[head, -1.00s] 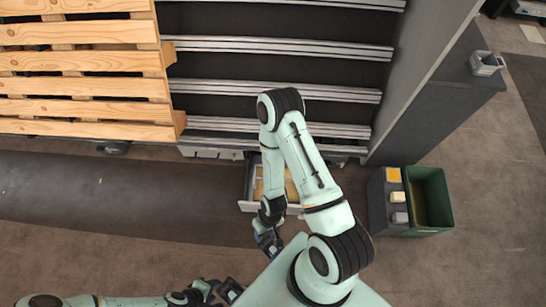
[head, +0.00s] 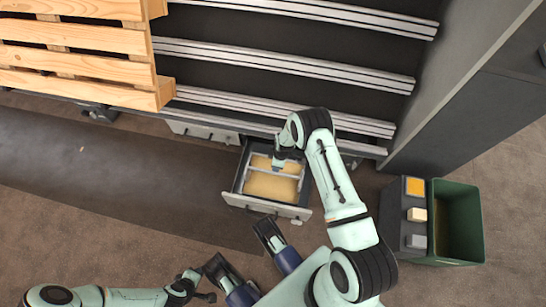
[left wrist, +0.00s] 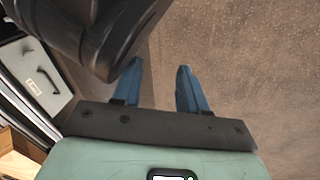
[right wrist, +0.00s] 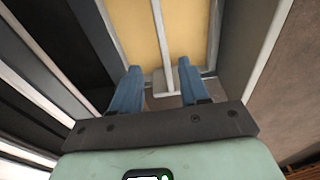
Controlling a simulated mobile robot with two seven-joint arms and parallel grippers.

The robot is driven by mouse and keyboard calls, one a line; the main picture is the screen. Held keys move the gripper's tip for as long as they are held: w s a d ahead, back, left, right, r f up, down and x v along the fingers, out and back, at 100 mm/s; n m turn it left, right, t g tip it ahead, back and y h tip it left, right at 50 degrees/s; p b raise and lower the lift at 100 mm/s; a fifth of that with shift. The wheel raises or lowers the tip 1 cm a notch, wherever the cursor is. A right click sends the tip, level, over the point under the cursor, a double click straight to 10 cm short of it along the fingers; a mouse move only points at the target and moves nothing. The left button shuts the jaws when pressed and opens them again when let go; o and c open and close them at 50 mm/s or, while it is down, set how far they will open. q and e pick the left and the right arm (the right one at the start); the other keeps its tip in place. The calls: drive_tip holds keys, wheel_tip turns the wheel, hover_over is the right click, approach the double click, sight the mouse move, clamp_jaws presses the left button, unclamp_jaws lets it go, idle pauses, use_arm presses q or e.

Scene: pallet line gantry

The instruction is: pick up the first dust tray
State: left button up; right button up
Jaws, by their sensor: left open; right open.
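The dust tray (head: 272,186) lies in the pulled-out drawer (head: 262,205). It is filled with a yellowish layer and has a pale grey bar across it. My right gripper (head: 285,163) is over the back part of the tray in the head view. In the right wrist view the open right gripper (right wrist: 155,88) has the pale bar (right wrist: 161,45) showing between its fingers; contact cannot be told. My left gripper (left wrist: 158,88) is open and empty above the floor. A dark shape covers the upper left of that view.
A green bin (head: 457,225) and a dark box (head: 404,215) with small blocks stand at the right. A wooden pallet (head: 80,50) is at the upper left. Dark grey panels and rails are behind the drawer.

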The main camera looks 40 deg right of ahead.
drive_tip(key=b, duration=0.2)
hover_over(274, 173)
drive_tip(key=f, duration=0.3)
drive_tip(key=d+f, duration=0.1)
drive_tip(key=f, duration=0.1)
drive_tip(key=shift+f, duration=0.1)
drive_tip(key=f, duration=0.1)
drive_tip(key=f+b, duration=0.1)
drive_tip(key=f, duration=0.1)
drive_tip(key=f+b, duration=0.1)
drive_tip(key=f, duration=0.1)
drive_tip(key=shift+w+a+f, duration=0.15)
drive_tip(key=shift+a, duration=0.2)
drive_tip(key=shift+f, duration=0.4)
use_arm(q)
drive_tip(key=s+a+f+g, duration=0.1)
drive_tip(key=s+f+g, duration=0.2)
drive_tip(key=s, duration=0.6)
wheel_tip(274, 173, down, 3)
drive_tip(key=shift+r+n, duration=0.15)
drive_tip(key=shift+n, duration=0.15)
use_arm(e)
clamp_jaws()
drive_tip(key=shift+r, duration=0.1)
